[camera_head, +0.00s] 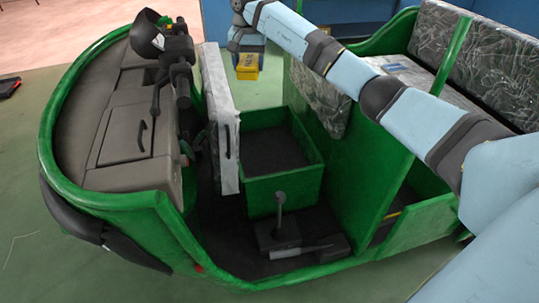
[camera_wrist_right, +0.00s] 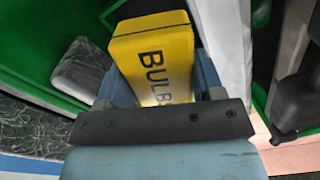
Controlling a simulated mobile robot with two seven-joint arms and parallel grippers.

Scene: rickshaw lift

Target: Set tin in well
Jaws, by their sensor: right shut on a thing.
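A yellow tin (camera_head: 247,73) with dark lettering hangs from my right gripper (camera_head: 248,55) near the top middle of the head view. The right wrist view shows the tin (camera_wrist_right: 152,45) large between both fingers, with "BULB" readable on its face and its lower end hidden by the gripper. The well (camera_head: 257,190) appears to be the open green box with a dark floor in the middle of the vehicle. The tin shows above and beyond the well's far side in the head view, apart from it. My left gripper is not in view.
A raised seat panel (camera_head: 219,115) with a handle stands along the well's left side. A green partition (camera_head: 345,165) rises to its right. A lever (camera_head: 280,212) stands in front. Handlebars (camera_head: 178,65) are further left, and a patterned rear bench (camera_head: 425,85) is at right.

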